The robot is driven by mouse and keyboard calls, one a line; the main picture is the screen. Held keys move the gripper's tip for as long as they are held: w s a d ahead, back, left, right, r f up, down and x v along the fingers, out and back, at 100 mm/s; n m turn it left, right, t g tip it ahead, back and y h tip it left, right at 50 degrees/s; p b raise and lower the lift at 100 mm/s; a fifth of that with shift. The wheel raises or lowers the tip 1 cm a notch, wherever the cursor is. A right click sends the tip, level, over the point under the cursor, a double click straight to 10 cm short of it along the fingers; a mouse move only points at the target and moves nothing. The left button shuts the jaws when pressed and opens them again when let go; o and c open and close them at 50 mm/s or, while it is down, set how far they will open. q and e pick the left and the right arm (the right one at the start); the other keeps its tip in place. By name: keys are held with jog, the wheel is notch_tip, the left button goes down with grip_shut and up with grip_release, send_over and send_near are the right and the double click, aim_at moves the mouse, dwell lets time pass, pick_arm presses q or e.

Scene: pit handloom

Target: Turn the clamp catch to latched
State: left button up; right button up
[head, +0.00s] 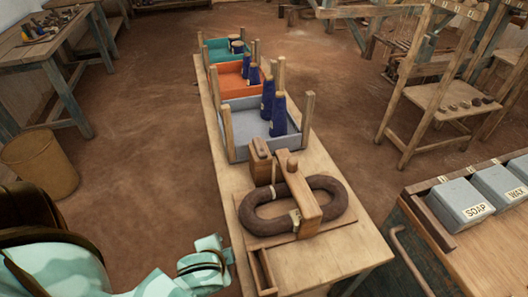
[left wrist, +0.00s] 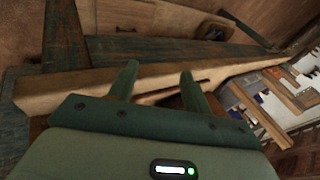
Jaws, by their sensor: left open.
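The wooden clamp (head: 303,196) stands on the narrow bench, its arm lying across a dark brown oval ring (head: 250,215). A small peg-like piece (head: 293,165) sits on its top and a pale tab (head: 296,217) near its front; I cannot tell which is the catch, or how it is turned. My left gripper (head: 212,258) is beside the bench's left edge, left of and nearer than the clamp, apart from it. In the left wrist view its two green fingers (left wrist: 158,82) are spread with nothing between them. My right gripper is not in view.
Grey (head: 237,112), orange (head: 229,70) and teal (head: 217,46) trays with posts stand farther along the bench (head: 330,258). Dark blue cones (head: 278,115) stand in the grey tray. A table with SOAP and WAX boxes (head: 466,207) is at right. A basket (head: 40,163) stands on the left floor.

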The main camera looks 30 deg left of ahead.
pick_arm(q)
jog(key=w+d+r+m+t+h, duration=0.2)
jog(key=w+d+r+t, duration=0.35)
jog(key=w+r, duration=0.45)
jog(key=w+d+r+m+t+h, duration=0.1)
jog(key=w+d+r+t+h, duration=0.1)
jog(key=w+d+r+t, duration=0.6)
jog(key=w+d+r+m+g+h, duration=0.3)
jog(key=d+r+m+g+h, duration=0.3)
jog(key=d+r+m+h, duration=0.85)
jog(key=m+g+y, duration=0.1)
jog(key=g+y, duration=1.3)
jog(key=y, duration=0.1)
send_over(262, 150)
notch_tip(262, 150, down, 3)
jog(key=shift+t, duration=0.25)
notch_tip(262, 150, down, 16)
jog(key=b, duration=0.5)
jog(key=shift+f, duration=0.15)
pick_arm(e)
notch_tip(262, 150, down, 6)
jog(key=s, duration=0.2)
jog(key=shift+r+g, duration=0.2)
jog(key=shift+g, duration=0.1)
